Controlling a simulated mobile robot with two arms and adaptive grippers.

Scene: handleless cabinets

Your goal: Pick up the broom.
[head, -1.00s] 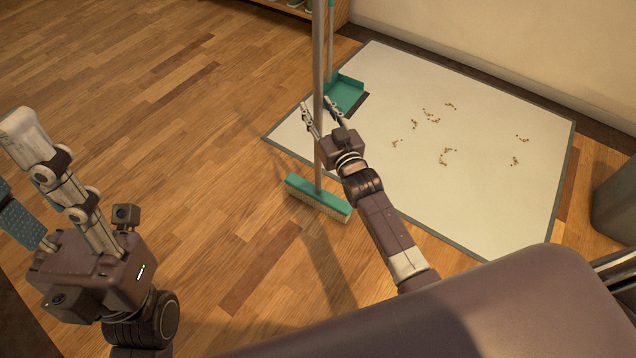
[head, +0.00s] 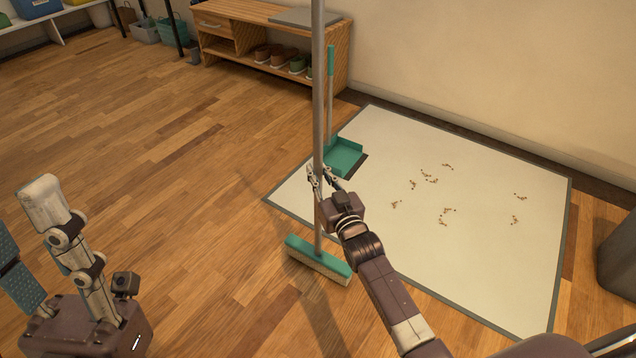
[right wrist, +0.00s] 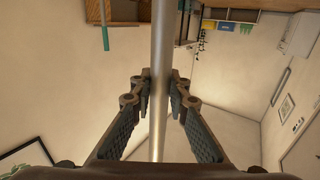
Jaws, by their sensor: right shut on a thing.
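The broom has a long grey metal handle (head: 318,100) and a teal head (head: 318,261) with pale bristles. It stands upright, its bristles at the wooden floor beside the mat's near left corner. My right gripper (head: 318,178) is shut on the handle, low down above the head. In the right wrist view the handle (right wrist: 160,80) runs between the two fingers of this gripper (right wrist: 160,88). My left gripper shows only in part at the lower left, with one finger (head: 75,235) and a textured pad (head: 18,270); its opening is unclear.
A teal dustpan (head: 345,156) with an upright handle stands on the pale mat (head: 480,190). Small brown crumbs (head: 430,178) lie on the mat. A wooden shoe bench (head: 270,50) is against the wall. A dark bin (head: 618,255) is at the right edge. The floor at left is clear.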

